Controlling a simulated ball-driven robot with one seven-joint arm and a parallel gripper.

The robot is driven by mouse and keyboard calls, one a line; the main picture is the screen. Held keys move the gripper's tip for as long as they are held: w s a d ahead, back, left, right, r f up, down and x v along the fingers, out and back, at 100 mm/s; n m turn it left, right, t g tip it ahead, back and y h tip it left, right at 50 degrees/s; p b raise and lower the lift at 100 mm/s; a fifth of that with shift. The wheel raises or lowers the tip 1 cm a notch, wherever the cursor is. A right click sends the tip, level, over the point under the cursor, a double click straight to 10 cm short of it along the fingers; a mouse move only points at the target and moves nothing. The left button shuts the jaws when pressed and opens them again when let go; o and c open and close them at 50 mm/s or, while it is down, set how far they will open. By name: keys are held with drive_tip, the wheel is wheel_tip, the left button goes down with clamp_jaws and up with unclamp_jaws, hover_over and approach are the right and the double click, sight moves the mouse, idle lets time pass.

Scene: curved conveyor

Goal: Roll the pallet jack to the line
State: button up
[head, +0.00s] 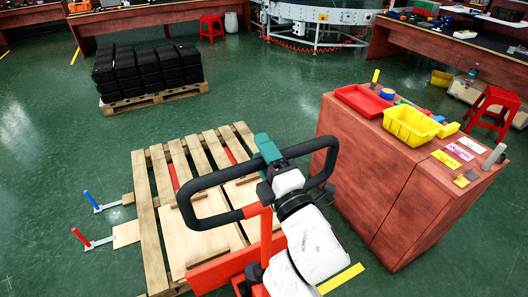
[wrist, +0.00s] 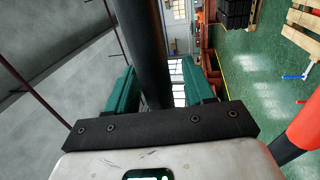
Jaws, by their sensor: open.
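The pallet jack has a black loop handle (head: 205,223) and a red body (head: 215,270) at the bottom centre of the head view. Its red forks (head: 173,176) show between the slats of an empty wooden pallet (head: 146,215). My gripper (head: 268,150) is at the top bar of the handle, with its teal fingers open. In the wrist view the black handle bar (wrist: 140,40) runs between the two teal fingers of my gripper (wrist: 160,75), with small gaps beside it. My white wrist hides part of the jack.
A red-brown cabinet (head: 365,180) stands close on the right, with a yellow bin (head: 411,127) and red tray (head: 362,101) on top. Black crates (head: 145,70) sit on another pallet at the back left. The curved conveyor (head: 315,17) is at the back. Green floor lies open between.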

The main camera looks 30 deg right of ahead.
clamp_jaws()
idle(0.5)
